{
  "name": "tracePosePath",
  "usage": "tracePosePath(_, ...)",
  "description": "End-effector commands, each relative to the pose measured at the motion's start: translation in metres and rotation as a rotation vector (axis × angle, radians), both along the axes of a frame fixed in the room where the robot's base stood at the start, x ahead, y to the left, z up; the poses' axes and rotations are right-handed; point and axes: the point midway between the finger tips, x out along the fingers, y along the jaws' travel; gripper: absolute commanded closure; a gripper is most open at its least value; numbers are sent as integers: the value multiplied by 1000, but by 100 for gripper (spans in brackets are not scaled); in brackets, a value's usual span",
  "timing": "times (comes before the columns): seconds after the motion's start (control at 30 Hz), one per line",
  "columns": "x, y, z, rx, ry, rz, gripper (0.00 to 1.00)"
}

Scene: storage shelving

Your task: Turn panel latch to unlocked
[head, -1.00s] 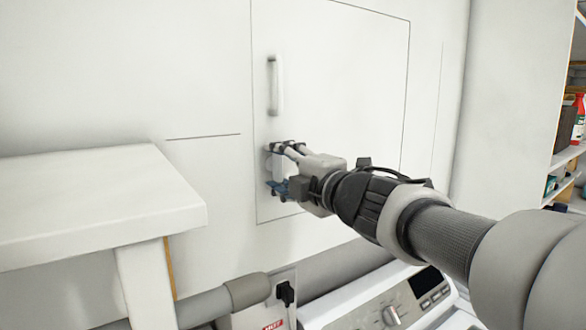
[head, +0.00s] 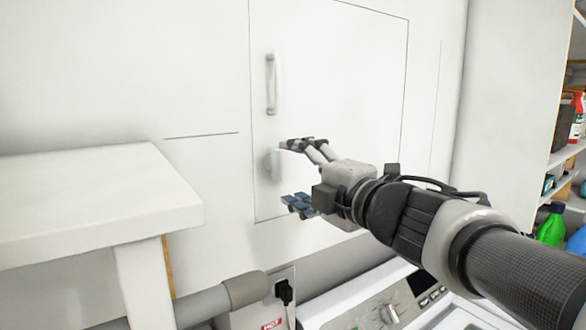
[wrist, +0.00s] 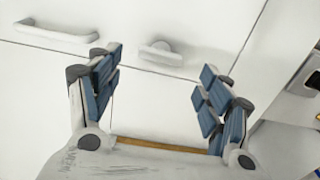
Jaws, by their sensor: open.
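The panel latch (head: 270,164) is a small pale grey lever on the white panel door (head: 340,85), low near its left edge. In the wrist view the latch (wrist: 160,53) lies roughly in line with the door handle and along the nearby seam. My gripper (head: 291,174) is open and empty, just in front of the latch and apart from it. In the wrist view my gripper's blue-padded fingers (wrist: 160,75) stand wide on either side, with the latch showing beyond the gap.
A vertical handle (head: 271,84) is above the latch on the same door. A white table (head: 95,205) stands at the left. A white appliance with a dial (head: 390,313) is below my arm. Shelves with bottles (head: 552,224) are at the right.

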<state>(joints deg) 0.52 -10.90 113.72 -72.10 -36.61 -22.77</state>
Motion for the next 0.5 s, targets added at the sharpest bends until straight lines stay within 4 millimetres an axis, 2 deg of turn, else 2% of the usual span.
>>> tracePosePath(0.2, -35, -25, 0, -1, -1, -5, 28)
tracePosePath(0.5, -51, -34, 0, -1, 1, 0, 28)
